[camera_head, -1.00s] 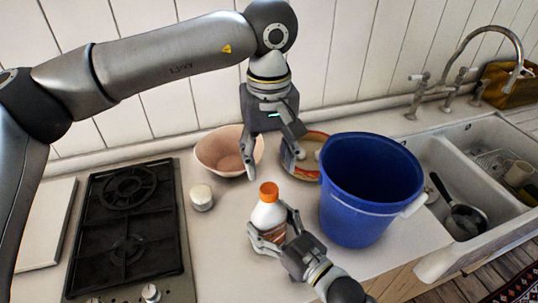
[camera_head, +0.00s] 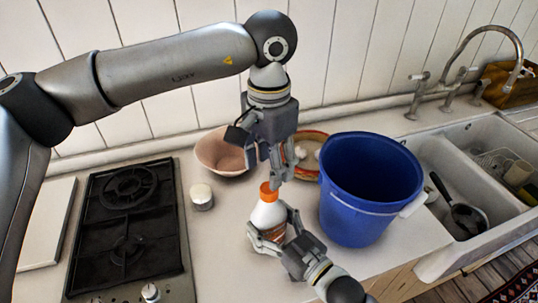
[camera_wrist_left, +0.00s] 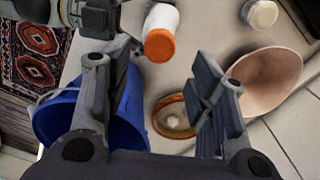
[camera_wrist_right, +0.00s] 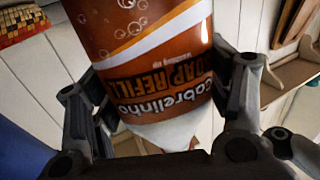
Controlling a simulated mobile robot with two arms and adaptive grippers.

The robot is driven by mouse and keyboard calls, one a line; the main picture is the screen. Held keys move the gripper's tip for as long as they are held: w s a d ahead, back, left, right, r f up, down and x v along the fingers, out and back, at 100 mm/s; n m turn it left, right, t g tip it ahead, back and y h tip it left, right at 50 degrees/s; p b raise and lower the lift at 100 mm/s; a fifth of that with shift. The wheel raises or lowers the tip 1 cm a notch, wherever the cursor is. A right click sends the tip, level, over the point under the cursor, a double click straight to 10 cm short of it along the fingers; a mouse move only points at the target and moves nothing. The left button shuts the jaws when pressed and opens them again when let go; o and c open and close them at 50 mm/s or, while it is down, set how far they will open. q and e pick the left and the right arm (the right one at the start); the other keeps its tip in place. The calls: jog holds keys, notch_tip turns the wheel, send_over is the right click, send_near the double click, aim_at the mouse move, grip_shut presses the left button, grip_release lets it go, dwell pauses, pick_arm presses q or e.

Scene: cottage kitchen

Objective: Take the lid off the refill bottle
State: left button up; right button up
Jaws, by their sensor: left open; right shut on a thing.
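My right gripper (camera_head: 267,235) is shut around the bottle's body. The label fills the right wrist view (camera_wrist_right: 150,65) between the fingers. My left gripper (camera_head: 270,172) is open and points down just above the lid, with one finger overlapping the lid's edge in the head view. In the left wrist view the lid (camera_wrist_left: 159,45) lies beyond the fingers, toward the top, with nothing between the fingertips.
A blue bucket (camera_head: 345,200) stands close on the right of the bottle. A pink bowl (camera_head: 218,155) and a red-rimmed dish (camera_head: 310,165) are behind. A small white jar (camera_head: 202,197) and the black hob (camera_head: 125,225) are left. The sink (camera_head: 435,165) is far right.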

aim_at(269, 191)
pick_arm(q)
notch_tip(269, 191, down, 6)
jog(key=shift+f, duration=0.25)
